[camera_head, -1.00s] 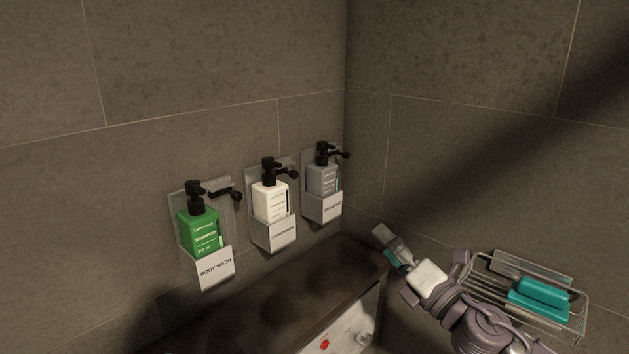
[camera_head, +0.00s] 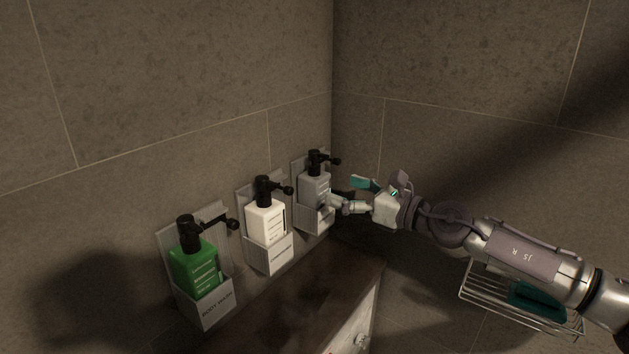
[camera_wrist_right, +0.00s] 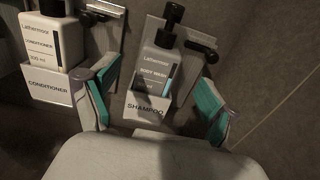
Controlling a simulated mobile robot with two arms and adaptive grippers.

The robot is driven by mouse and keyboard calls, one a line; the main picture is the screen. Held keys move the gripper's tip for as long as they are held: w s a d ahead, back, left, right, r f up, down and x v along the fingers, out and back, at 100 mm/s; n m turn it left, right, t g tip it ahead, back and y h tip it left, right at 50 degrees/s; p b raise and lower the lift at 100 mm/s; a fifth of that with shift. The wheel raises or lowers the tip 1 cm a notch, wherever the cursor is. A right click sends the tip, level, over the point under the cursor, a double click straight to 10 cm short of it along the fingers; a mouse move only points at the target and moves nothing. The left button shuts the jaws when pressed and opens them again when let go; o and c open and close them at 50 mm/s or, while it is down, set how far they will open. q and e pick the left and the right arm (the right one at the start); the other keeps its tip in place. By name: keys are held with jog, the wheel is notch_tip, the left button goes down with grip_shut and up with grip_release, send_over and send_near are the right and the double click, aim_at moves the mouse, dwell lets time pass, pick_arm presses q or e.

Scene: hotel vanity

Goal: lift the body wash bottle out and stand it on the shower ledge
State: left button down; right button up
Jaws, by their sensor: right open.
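The grey bottle (camera_head: 312,188) with a black pump stands in the far right wall holder. In the right wrist view this bottle (camera_wrist_right: 157,68) reads "BODY WASH", while its holder (camera_wrist_right: 146,109) is labelled "SHAMPOO". My right gripper (camera_head: 352,194) is open just right of this bottle in the head view. In the wrist view its teal-padded fingers stand apart, with the bottle between and beyond them; contact cannot be told. The green bottle (camera_head: 194,270) sits in the left holder, labelled "BODY WASH". A dark ledge (camera_head: 300,290) runs below the holders. My left gripper is out of view.
A white conditioner bottle (camera_head: 265,221) stands in the middle holder, close to the grey bottle. A wire rack (camera_head: 478,297) with a teal item is on the right wall, partly behind my right arm. The visible ledge top is clear.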

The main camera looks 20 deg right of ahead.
aim_at(325, 183)
jog(key=shift+x, duration=0.8)
jog(key=shift+w+a+f, duration=0.1)
jog(key=shift+w+a, duration=0.05)
jog(key=p+x, duration=0.2)
jog(key=x, duration=0.2)
jog(key=shift+w+a+p, duration=0.2)
jog(key=shift+w+p, duration=0.1)
jog(key=shift+w+a, duration=0.1)
jog(key=shift+w, duration=0.05)
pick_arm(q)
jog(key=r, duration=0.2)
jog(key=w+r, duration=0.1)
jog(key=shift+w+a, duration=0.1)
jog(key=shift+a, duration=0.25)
pick_arm(e)
jog(key=c, duration=1.5)
